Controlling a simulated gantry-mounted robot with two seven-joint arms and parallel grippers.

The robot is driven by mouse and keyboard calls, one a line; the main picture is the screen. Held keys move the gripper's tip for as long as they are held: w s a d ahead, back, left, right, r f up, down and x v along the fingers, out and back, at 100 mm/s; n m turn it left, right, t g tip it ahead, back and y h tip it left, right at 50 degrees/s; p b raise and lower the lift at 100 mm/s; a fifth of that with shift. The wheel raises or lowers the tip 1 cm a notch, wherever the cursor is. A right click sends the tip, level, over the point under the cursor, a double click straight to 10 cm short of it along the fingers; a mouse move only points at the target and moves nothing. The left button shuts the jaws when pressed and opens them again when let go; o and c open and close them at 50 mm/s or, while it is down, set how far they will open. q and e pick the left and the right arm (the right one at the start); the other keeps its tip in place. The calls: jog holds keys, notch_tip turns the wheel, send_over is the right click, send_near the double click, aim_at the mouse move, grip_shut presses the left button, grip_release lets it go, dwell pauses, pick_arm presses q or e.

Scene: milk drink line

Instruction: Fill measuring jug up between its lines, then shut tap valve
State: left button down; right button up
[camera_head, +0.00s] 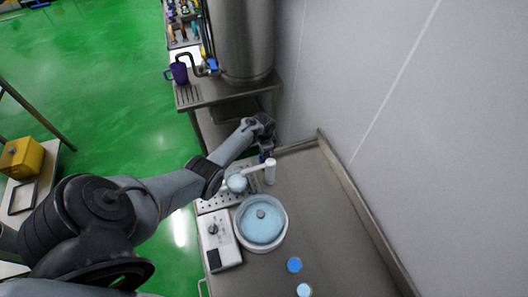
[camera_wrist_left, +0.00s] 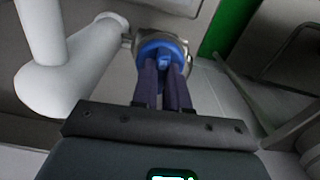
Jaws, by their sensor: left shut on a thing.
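A white tap (camera_head: 270,172) stands on the steel counter, its spout reaching left over a small pale-blue round vessel, seemingly the measuring jug (camera_head: 237,184), on a perforated drip tray. Its lines and fill level are too small to read. My left gripper (camera_head: 265,154) is at the back of the tap. In the left wrist view its dark fingers (camera_wrist_left: 164,75) are shut on a blue knob, seemingly the tap valve (camera_wrist_left: 160,47), with a metal body behind it. The thick white tap pipe (camera_wrist_left: 45,75) rises just left of the fingers. My right gripper is not in view.
A round tub with pale-blue contents (camera_head: 282,238) stands in front of the tap. A white box with a knob (camera_head: 222,245) is left of it. Two small blue round items (camera_head: 294,265) lie nearer. A purple jug (camera_head: 178,73) is on the far stand. The counter's right side is clear.

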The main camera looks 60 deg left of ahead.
pick_arm(q)
jog(key=shift+m, duration=0.4)
jog(key=c, duration=1.1)
grip_release()
jog(key=shift+c, duration=0.2)
jog(key=shift+r+p, duration=0.3)
jog(key=shift+r, duration=0.25)
notch_tip(320, 180, up, 10)
jog(key=p, duration=0.1)
jog(key=shift+f+p, duration=0.15)
jog(key=shift+p, duration=0.25)
jog(key=shift+s, duration=0.1)
